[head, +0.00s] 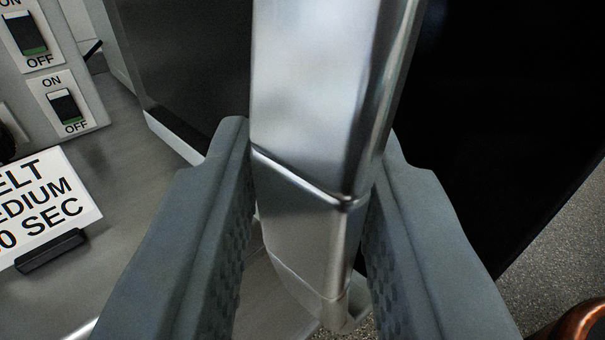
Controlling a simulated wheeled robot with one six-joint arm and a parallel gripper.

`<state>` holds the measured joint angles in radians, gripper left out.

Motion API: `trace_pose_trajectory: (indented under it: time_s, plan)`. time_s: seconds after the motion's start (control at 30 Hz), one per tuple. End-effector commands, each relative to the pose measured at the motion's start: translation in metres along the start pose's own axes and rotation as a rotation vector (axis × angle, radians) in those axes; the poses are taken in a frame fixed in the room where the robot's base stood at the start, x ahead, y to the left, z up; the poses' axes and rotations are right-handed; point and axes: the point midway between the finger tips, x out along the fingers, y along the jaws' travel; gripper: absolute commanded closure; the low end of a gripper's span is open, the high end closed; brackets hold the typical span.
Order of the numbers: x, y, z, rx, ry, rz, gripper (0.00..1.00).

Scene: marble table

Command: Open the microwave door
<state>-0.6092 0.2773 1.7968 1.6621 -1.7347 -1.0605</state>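A thick, shiny metal handle (318,90) runs from the top middle down between the fingers of my gripper (318,165). The grey fingers lie on either side of it, and at the fingertips I see no clear gap to the metal. The handle has a seam and ends in a rounded lower tip between the fingers. To its right is a large, flat black panel (480,110), likely the microwave's door. The whole microwave does not fit in view, and the handle's mounting is hidden.
At left, a metal panel with ON/OFF switches (65,107) stands beside a white sign (45,205) in a black holder (50,250). A dark box-like surface (185,60) is behind the left finger. A copper-coloured rounded thing (578,325) shows at bottom right on a speckled surface (560,250).

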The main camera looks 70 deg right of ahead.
Motion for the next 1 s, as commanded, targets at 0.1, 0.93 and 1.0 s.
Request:
trace_pose_trajectory:
  time_s: [0.1, 0.93, 1.0]
  plan:
    - [0.0, 0.0, -0.001, 0.001, 0.001, 0.001, 1.0]
    - [-0.017, -0.001, 0.0, 0.0, 0.0, -0.002, 0.53]
    - [-0.03, -0.001, 0.0, 0.0, 0.0, -0.002, 0.53]
